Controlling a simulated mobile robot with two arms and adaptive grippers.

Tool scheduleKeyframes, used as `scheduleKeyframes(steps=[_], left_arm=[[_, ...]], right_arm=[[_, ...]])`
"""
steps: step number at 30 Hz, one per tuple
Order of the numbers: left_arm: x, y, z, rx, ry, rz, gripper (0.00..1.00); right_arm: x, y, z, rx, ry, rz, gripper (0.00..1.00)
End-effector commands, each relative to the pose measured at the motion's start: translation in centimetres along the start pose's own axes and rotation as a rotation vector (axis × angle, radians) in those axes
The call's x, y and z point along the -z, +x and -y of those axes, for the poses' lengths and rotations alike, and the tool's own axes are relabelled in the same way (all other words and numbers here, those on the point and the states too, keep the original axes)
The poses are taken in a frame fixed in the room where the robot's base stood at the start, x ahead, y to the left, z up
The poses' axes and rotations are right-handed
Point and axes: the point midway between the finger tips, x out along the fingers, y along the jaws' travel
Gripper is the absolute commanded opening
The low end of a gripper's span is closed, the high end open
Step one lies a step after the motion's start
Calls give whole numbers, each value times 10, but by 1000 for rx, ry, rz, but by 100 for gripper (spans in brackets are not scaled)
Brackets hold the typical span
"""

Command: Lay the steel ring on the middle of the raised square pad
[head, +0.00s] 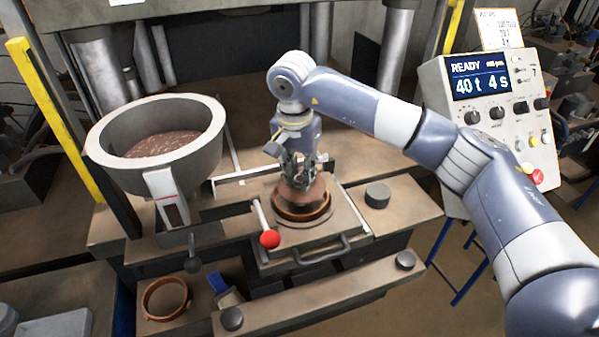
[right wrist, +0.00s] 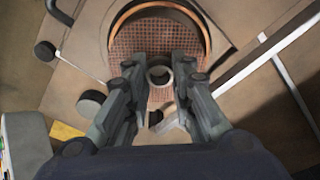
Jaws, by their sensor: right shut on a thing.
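My right gripper (head: 303,176) points down over the round mould (head: 302,216) in the press. In the right wrist view its fingers (right wrist: 160,62) are closed around a small pale steel ring (right wrist: 159,75), with its hole facing the camera. My left gripper is not in view.
A large grey bowl of brown grain (head: 205,150) stands left of the mould. A red-knobbed lever (head: 270,239) and a front handle (head: 321,252) are close by. A dark cylinder (head: 377,195) stands right. The control box (head: 490,120) reads READY, 40 t, 4 s.

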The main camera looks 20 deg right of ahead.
Motion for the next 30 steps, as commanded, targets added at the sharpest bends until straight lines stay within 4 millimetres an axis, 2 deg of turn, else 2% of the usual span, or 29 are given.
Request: scheduleKeyframes(steps=[15,16,19,30], left_arm=[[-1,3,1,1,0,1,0],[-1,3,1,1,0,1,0],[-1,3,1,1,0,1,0],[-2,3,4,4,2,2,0]], right_arm=[[0,4,0,-1,0,0,13],[0,4,0,-1,0,0,25],[0,4,0,-1,0,0,46],[0,1,0,0,0,-1,46]])
